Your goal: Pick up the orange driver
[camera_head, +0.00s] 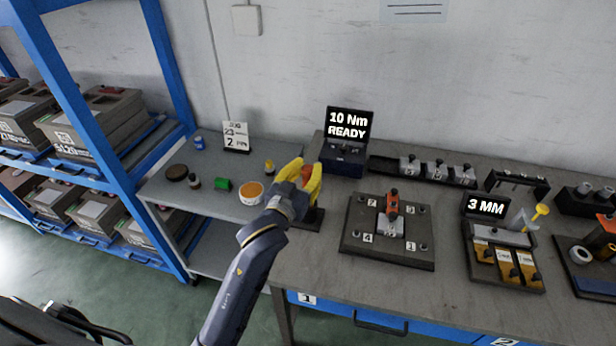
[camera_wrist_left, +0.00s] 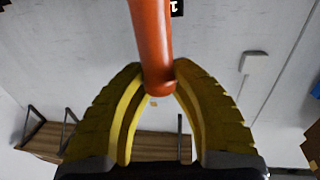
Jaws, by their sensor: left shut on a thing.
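My left gripper (camera_head: 300,184) has yellow fingers and is above the left end of the workbench. It is shut on the orange driver (camera_head: 307,172), which is mostly hidden by the fingers in the head view. In the left wrist view, the orange driver (camera_wrist_left: 152,45) runs up out of the picture from between the fingertips of the gripper (camera_wrist_left: 158,82), which press on it from both sides. A dark stand (camera_head: 312,219) shows just below the gripper; I cannot tell whether the driver touches it. My right gripper is not in view.
A dark fixture plate (camera_head: 388,252) with a grey block and an orange-red part lies right of the gripper. Behind is a box with a "10 Nm READY" display (camera_head: 348,125). A white tub (camera_head: 250,192) and green cylinder (camera_head: 222,185) stand left, beside a blue rack (camera_head: 75,85).

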